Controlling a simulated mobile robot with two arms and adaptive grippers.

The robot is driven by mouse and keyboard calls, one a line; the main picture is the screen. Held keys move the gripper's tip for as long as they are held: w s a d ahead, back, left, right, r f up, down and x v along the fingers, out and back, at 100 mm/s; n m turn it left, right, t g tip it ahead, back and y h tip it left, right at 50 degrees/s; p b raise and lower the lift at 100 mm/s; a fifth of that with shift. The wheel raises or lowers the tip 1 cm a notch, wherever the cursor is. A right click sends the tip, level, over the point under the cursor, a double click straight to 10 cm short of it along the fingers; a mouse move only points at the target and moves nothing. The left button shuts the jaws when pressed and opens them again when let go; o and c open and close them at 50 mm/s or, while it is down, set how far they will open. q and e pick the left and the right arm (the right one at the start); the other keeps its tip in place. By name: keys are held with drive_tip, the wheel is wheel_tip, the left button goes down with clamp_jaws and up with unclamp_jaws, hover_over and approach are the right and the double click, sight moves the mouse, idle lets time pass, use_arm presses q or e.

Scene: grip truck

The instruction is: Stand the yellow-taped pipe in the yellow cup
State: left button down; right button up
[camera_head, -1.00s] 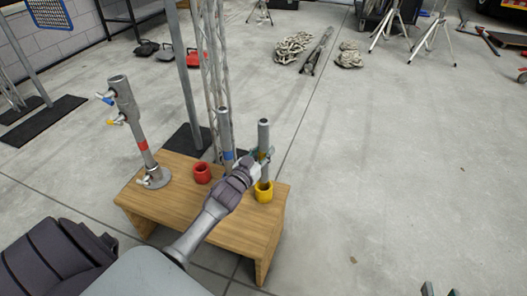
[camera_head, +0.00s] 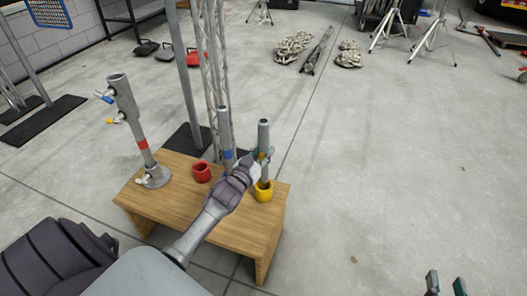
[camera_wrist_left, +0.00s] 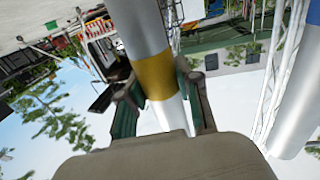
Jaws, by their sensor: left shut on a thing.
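The yellow-taped pipe (camera_head: 263,135) is upright over the yellow cup (camera_head: 264,194) on the wooden table (camera_head: 235,228); its lower end appears to be inside the cup's mouth. Whether it touches the cup's bottom cannot be seen. My left gripper (camera_head: 262,157) is shut on this pipe. The left wrist view shows the fingers (camera_wrist_left: 163,95) on either side of the pipe, at the yellow tape (camera_wrist_left: 154,77). My right gripper (camera_head: 446,284) shows only its fingertips at the lower right edge, apart and empty.
A blue-taped pipe (camera_head: 225,130) stands just left of my left gripper. A red cup (camera_head: 202,172) and a clamp stand (camera_head: 145,145) with a red-taped pipe are further left on the table.

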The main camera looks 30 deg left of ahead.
use_arm(q)
drive_tip(key=shift+f, duration=0.1)
use_arm(e)
drive_tip(key=shift+r, duration=0.25)
use_arm(q)
drive_tip(key=shift+f+b, duration=0.5)
drive_tip(key=shift+f, duration=0.3)
use_arm(e)
drive_tip(key=r+t, duration=0.2)
drive_tip(key=w+a+r+y, duration=0.1)
drive_tip(key=r, duration=0.1)
drive_tip(key=shift+t, duration=0.4)
use_arm(q)
drive_tip(key=shift+f, duration=0.1)
use_arm(e)
drive_tip(key=shift+r, duration=0.25)
use_arm(q)
drive_tip(key=shift+f+b, duration=0.6)
drive_tip(key=shift+f, duration=0.15)
use_arm(e)
drive_tip(key=shift+s+a+r+t+y, duration=0.15)
drive_tip(key=shift+r+t+y, duration=0.1)
drive_tip(key=shift+r+t, duration=0.6)
drive_tip(key=shift+s+a+r+t+y, duration=0.1)
drive_tip(key=shift+r+t+y, duration=0.15)
drive_tip(key=shift+r+t, duration=0.6)
drive_tip(key=shift+r, duration=0.35)
